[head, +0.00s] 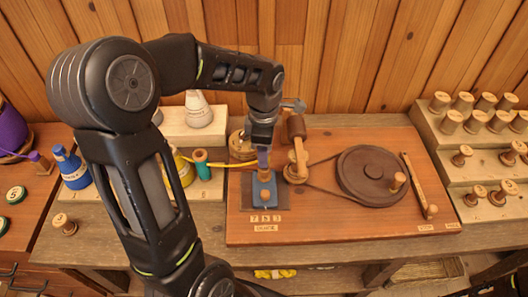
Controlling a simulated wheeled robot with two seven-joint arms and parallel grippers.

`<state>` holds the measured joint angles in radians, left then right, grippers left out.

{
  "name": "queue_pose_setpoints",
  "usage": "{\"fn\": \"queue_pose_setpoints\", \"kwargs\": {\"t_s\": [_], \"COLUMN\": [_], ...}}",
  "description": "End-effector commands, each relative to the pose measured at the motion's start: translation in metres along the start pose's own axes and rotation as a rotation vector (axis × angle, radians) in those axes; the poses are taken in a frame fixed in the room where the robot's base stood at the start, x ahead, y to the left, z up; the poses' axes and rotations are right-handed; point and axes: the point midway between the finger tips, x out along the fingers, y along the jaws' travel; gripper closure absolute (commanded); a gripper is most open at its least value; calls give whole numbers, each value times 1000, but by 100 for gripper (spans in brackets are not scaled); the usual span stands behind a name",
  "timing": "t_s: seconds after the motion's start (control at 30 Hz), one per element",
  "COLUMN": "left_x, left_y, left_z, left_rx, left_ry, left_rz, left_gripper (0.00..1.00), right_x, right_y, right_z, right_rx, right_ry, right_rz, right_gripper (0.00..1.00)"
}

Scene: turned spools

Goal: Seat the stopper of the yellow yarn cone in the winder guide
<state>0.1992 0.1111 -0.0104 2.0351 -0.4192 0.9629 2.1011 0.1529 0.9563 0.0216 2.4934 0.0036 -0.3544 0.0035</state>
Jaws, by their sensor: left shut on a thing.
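The yellow yarn cone (185,170) stands on the left of the bench, partly hidden behind my left arm. Its yellow yarn (222,162) runs right to the tip of my left gripper (263,157). My left gripper points down and is shut on the small wooden stopper (264,175). The stopper is over the blue winder guide (267,201), which sits on a dark plate on the winder board. I cannot tell whether the stopper touches the guide or is in it. My right gripper is not in view.
The winder board (340,225) carries a dark wheel (371,175) with a belt and a wooden post (297,160) close right of my gripper. A green spool (202,164) and a blue cone (72,169) stand left. A stepped rack (470,140) holds several wooden spools at right.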

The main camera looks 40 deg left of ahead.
Motion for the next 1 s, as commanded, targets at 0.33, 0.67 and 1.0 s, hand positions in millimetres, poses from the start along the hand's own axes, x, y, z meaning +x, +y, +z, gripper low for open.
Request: {"fn": "queue_pose_setpoints", "kwargs": {"t_s": [0.33,0.67,1.0], "left_x": [3,16,22], "left_y": [0,0,0], "left_z": [0,0,0], "left_rx": [0,0,0], "left_ry": [0,0,0], "left_rz": [0,0,0], "left_gripper": [100,100,63], "right_x": [3,14,18], "right_y": [1,5,7], "right_z": [0,0,0], "right_rx": [0,0,0], "right_ry": [0,0,0], "right_rz": [0,1,1], "right_gripper": [64,64,64]}}
